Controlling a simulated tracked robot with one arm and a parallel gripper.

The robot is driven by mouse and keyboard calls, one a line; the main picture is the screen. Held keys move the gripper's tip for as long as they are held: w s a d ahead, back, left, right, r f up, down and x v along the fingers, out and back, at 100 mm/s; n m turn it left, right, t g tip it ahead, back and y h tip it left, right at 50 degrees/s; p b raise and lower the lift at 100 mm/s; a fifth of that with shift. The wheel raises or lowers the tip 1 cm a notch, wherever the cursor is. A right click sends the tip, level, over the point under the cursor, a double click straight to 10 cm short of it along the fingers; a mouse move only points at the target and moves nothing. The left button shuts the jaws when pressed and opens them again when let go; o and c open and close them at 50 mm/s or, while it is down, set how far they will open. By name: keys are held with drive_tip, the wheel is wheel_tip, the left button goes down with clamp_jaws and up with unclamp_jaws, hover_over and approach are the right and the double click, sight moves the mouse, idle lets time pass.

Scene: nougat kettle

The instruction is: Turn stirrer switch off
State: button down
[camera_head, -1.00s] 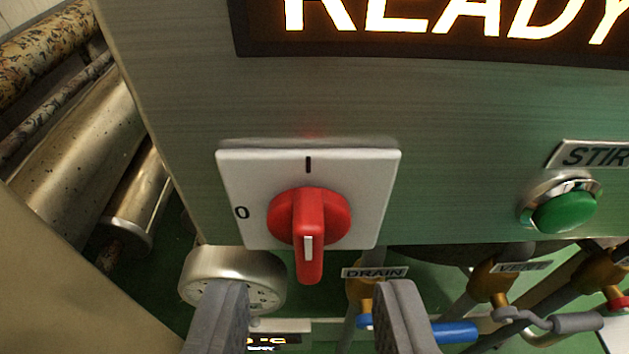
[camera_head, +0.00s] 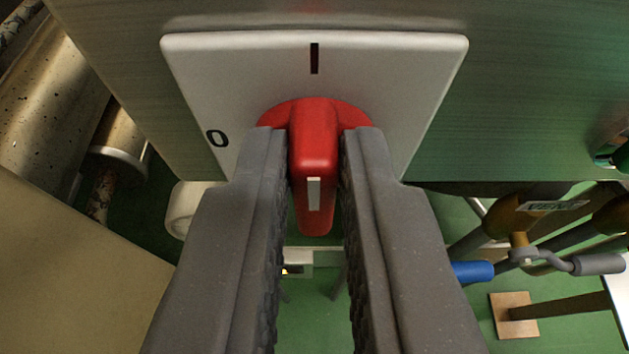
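The stirrer switch is a red rotary knob (camera_head: 314,150) on a white square plate (camera_head: 400,75). The plate carries a black "I" mark at the top and a "0" on the left. The knob's grip sticks out toward me, and a white line shows on its end. My gripper (camera_head: 314,160) has one dark finger on each side of the knob's grip. The fingers are apart, with a narrow gap showing beside the grip, at least on the right. The knob's lower sides are partly hidden by the fingers.
The plate sits on a brushed metal panel (camera_head: 540,80). A green button (camera_head: 618,158) shows at the right edge. Pipes and a valve with a blue handle (camera_head: 472,271) lie below right. Metal cylinders (camera_head: 60,90) stand at the left, with a beige surface (camera_head: 70,260) below them.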

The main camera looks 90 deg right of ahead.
drive_tip(key=shift+d+r, duration=0.1)
drive_tip(key=shift+d, duration=0.05)
drive_tip(key=shift+w+d+n+g, duration=0.1)
drive_tip(key=shift+d+n+g, duration=0.1)
drive_tip(key=shift+n+g, duration=0.15)
drive_tip(key=shift+w+a+f+n+g+h+p, duration=0.15)
drive_tip(key=shift+w+f+n+g+h, duration=0.65)
drive_tip(key=shift+n, duration=1.35)
drive_tip(key=shift+s+d+f+n+g+h+p, duration=0.15)
drive_tip(key=shift+n+g+h, duration=0.3)
drive_tip(key=shift+n+g, duration=1.2)
drive_tip(key=shift+w+a+f+n+g+h+p, duration=0.15)
drive_tip(key=shift+w+f+n+g+h, duration=0.45)
drive_tip(key=shift+n, duration=2.05)
drive_tip(key=shift+s, duration=0.1)
drive_tip(key=c, duration=1.5)
unclamp_jaws()
drive_tip(key=shift+o, duration=0.2)
drive_tip(key=shift+r, duration=0.1)
